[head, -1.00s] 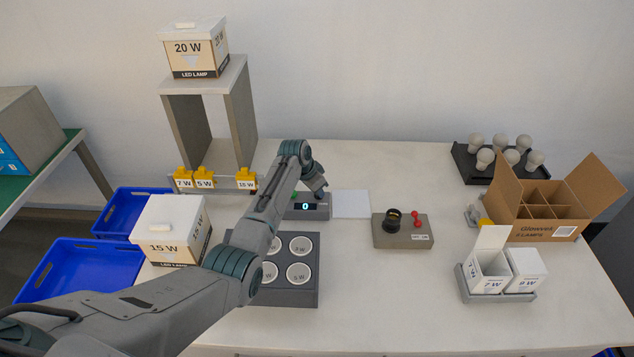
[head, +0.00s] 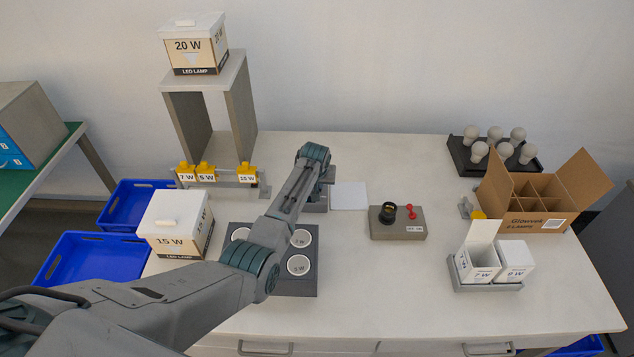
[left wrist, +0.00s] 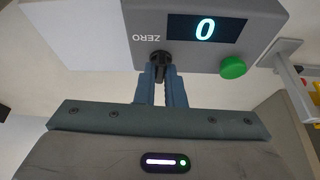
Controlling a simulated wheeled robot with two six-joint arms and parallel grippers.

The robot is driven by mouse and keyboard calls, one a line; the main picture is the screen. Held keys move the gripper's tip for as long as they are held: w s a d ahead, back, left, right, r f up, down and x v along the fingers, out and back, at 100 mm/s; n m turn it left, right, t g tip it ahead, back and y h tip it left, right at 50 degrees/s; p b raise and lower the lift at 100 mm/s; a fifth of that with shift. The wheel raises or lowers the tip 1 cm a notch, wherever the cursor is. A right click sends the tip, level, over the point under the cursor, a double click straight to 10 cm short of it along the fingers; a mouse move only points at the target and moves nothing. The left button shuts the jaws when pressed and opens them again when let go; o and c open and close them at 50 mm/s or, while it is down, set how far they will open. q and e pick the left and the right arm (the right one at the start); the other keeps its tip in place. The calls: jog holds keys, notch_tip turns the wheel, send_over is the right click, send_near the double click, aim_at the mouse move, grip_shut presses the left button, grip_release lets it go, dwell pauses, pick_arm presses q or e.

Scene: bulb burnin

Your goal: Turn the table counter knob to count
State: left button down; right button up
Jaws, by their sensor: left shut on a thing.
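The table counter (head: 316,205) is a grey box at the back middle of the table, mostly hidden behind my left arm in the head view. In the left wrist view the counter (left wrist: 270,12) shows a lit "0" on its dark display (left wrist: 207,28), a green button (left wrist: 233,67) and the word ZERO beside a small black knob (left wrist: 160,56). My left gripper (left wrist: 160,75) is shut on this knob, its blue-grey fingers on either side of it. The knob's exact pointing direction is hard to tell. My right gripper is not in view.
A white sheet (head: 349,196) lies right of the counter, then a grey box with a black socket and red lever (head: 398,223). A dark tray of round labelled pads (head: 309,270) sits under my left arm.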

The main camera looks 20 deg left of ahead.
pick_arm(q)
jog(key=shift+r+n, duration=0.1)
jog(key=shift+n, duration=0.4)
jog(key=c, duration=1.5)
grip_release()
jog(key=b+v, duration=0.2)
jog(key=v, duration=0.8)
jog(key=shift+s+d+r, duration=0.1)
jog(key=shift+d+r, duration=0.05)
jog(key=shift+r, duration=0.2)
